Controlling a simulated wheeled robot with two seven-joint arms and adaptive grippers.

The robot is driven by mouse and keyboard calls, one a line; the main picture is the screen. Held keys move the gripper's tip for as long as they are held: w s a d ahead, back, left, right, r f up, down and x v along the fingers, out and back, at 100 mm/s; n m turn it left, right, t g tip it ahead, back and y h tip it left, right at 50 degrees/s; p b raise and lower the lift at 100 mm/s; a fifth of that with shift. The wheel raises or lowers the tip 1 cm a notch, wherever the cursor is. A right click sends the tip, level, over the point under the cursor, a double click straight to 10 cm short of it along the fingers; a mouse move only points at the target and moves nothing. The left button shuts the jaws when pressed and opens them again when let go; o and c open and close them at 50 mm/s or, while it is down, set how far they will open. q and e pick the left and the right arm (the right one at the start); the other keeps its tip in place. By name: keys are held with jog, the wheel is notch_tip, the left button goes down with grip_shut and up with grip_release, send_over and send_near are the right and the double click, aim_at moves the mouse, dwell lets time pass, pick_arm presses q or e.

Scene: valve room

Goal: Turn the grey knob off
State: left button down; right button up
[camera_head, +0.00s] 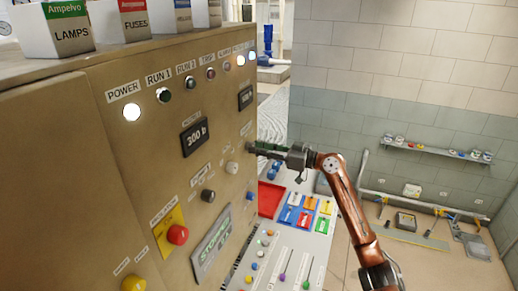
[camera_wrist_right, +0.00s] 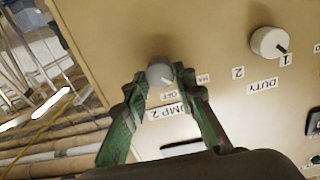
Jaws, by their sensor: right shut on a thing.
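The grey knob (camera_wrist_right: 160,74) is on the beige panel, above a "PUMP 2" label, with small "OFF" and "MA…" labels beside it. It sits between the green fingers of my right gripper (camera_wrist_right: 160,78), which are shut on its sides. Which way its pointer faces is not clear. In the head view my right gripper (camera_head: 256,148) reaches the panel's right edge from the right, and the grey knob is hidden there. My left gripper is in neither view.
A white knob (camera_wrist_right: 268,42) labelled "DUTY" is beside it on the panel. A sloped console (camera_head: 285,255) with levers stands below my right arm. Wall shelf (camera_head: 435,150) at right.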

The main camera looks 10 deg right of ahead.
jog(key=shift+r+m+p, duration=0.1)
jog(key=shift+m+p, duration=1.8)
jog(key=shift+m, duration=2.1)
jog(key=o, duration=1.2)
jog(key=shift+w, duration=0.1)
jog(key=shift+c, duration=0.2)
jog(key=v, duration=1.2)
